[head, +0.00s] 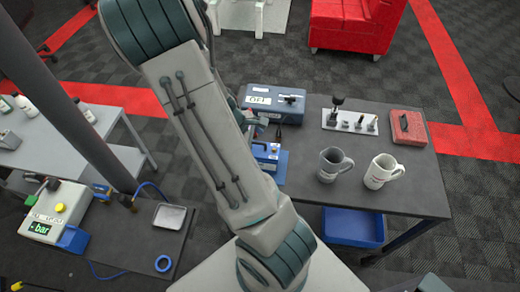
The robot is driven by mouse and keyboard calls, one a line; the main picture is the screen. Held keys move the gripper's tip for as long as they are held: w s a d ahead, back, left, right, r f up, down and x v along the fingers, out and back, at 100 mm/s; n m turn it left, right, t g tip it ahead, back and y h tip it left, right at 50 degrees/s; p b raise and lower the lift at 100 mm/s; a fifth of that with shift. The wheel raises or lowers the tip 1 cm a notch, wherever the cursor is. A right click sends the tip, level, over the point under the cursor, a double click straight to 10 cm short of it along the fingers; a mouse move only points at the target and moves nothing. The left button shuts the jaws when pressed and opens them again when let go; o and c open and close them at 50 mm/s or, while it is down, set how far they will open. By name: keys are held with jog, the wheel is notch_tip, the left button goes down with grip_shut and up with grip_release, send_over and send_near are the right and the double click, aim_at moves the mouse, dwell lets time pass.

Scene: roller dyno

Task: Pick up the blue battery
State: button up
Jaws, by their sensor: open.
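A blue block-like thing with a pale label (265,153) stands on the dark workbench, just right of my arm's long grey link. It may be the blue battery, but the link hides its left part. It appears to rest on a flat blue base. A small grey-blue device sits just behind it, also partly covered by my arm. My arm crosses the middle of the view and runs out at the top. I cannot make out my gripper's fingers in this view.
The workbench (410,185) also holds a blue labelled case (272,102), a dark mug (333,164), a white mug (381,171), a metal holder (350,121) and a red box (408,127). A blue bin (352,227) is underneath. A gauge unit (52,211) stands at left.

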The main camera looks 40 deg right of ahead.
jog(key=shift+x, duration=1.3)
jog(key=c, duration=1.8)
grip_shut()
jog(key=shift+r, duration=0.15)
